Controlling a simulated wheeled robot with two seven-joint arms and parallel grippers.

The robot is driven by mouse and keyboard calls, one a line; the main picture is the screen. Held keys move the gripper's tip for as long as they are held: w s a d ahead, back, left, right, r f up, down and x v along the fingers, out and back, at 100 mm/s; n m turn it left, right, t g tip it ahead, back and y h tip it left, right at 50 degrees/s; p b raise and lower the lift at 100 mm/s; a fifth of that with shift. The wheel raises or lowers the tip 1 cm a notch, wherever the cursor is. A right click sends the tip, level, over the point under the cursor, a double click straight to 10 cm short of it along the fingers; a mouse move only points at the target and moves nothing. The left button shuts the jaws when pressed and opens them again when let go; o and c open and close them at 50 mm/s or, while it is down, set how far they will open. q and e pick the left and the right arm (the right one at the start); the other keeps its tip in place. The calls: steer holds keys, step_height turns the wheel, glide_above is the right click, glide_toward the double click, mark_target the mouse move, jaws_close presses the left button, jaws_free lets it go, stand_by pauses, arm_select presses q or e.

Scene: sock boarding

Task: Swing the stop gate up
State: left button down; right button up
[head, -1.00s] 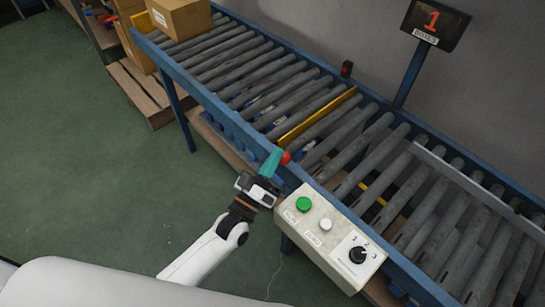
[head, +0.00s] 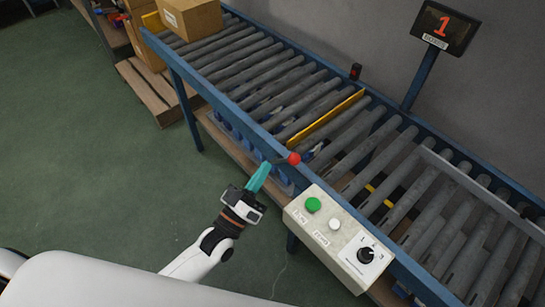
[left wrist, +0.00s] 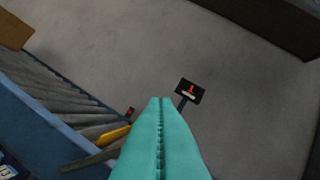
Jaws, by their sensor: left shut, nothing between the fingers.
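The stop gate (head: 325,118) is a yellow bar lying across the roller conveyor between two rollers; it also shows in the left wrist view (left wrist: 115,134). A short dark lever with a red ball knob (head: 294,158) sticks out at the near rail, close to the gate's near end. My left gripper (head: 266,166) has teal fingers, shut and empty, just left of the knob with a small gap. In the left wrist view the shut fingers (left wrist: 160,101) point toward the wall and sign, and no red knob shows there. My right gripper is in neither view.
A control box (head: 337,238) with a green button, a white button and a dial stands right of my left gripper. A cardboard box (head: 190,17) sits on the conveyor's far left. A sign reading 1 (head: 444,27) stands behind. The floor at left is clear.

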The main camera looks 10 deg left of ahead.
arm_select(q)
steer(key=v, duration=0.2)
steer(key=shift+s+a+f, duration=0.1)
steer(key=shift+s+a, duration=0.1)
steer(key=shift+s, duration=0.15)
steer(key=s+a+f+m+g+y+p, duration=0.1)
steer(key=s+a+f+g+y, duration=0.15)
steer(key=f, duration=0.75)
steer(key=s+a+f+m+g+y, duration=0.15)
steer(key=f+g, duration=0.25)
steer(key=f, duration=0.6)
steer(key=s+a+f+g+y+p, duration=0.1)
steer(key=s+a+f+g+y, duration=0.2)
steer(key=f, duration=0.8)
steer(key=s+a+f+g, duration=0.1)
steer(key=s+f+g, duration=0.2)
steer(key=s, duration=0.5)
steer(key=s+a+f+m+g+y, duration=0.1)
steer(key=s+f+g, duration=0.3)
steer(key=s, duration=0.5)
steer(key=s+a+f+m+g, duration=0.1)
steer(key=s+a+f+g, duration=0.1)
steer(key=s+f, duration=0.5)
steer(key=shift+s+f+g+p, duration=0.2)
steer(key=shift+s+g+p, duration=0.35)
steer(key=shift+s, duration=0.7)
